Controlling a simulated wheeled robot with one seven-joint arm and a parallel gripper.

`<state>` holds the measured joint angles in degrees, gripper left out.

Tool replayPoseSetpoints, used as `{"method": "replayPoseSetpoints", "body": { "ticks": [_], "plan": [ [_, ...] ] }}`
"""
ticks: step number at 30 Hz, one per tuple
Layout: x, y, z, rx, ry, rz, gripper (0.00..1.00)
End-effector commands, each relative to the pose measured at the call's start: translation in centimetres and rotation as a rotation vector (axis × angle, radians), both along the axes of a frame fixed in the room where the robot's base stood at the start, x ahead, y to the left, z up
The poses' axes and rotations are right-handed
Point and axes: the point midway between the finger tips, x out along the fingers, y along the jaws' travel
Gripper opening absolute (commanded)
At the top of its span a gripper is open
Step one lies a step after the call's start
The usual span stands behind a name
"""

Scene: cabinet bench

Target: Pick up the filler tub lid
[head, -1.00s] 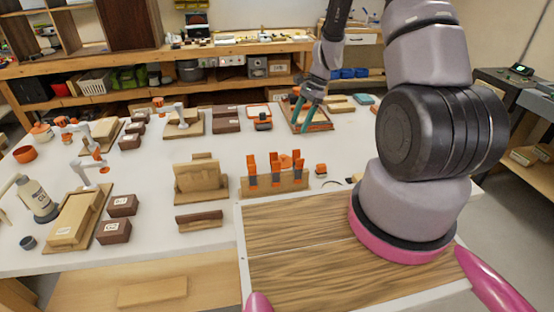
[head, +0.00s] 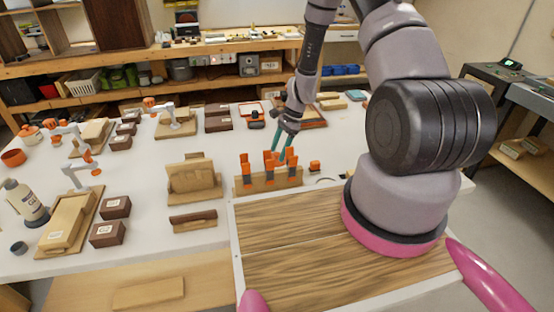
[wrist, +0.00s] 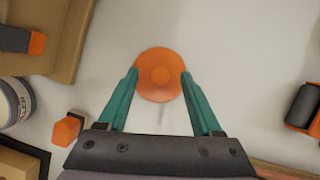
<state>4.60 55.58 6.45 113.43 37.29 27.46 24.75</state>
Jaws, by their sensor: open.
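A tub with lettering ending in "LLER" (wrist: 14,102) is partly in view at the left. In the head view my gripper (head: 282,152) points down behind the orange clamps, and the lid cannot be made out there.
Orange-and-dark clamps stand on a wooden rack (head: 268,181) in front of my gripper. A wooden holder (head: 193,178) stands to its left. The wrist view shows an orange knob (wrist: 67,129) near the left finger and a dark roller-like object (wrist: 303,105) at right.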

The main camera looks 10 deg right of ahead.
Motion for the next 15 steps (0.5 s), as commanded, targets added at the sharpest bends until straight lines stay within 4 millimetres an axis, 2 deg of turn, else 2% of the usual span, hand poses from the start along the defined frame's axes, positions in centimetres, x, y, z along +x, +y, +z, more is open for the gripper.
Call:
{"method": "replayPoseSetpoints", "body": {
  "ticks": [8, 9, 13, 15],
  "plan": [
    [-0.04, 0.17, -0.34, 0.0, 0.0, 0.001, 0.67],
    [-0.04, 0.17, -0.34, 0.0, 0.0, 0.001, 0.51],
    [-0.03, 0.17, -0.33, 0.0, 0.0, 0.001, 0.01],
    [-0.04, 0.15, -0.32, 0.0, 0.0, 0.001, 0.0]
  ]
}}
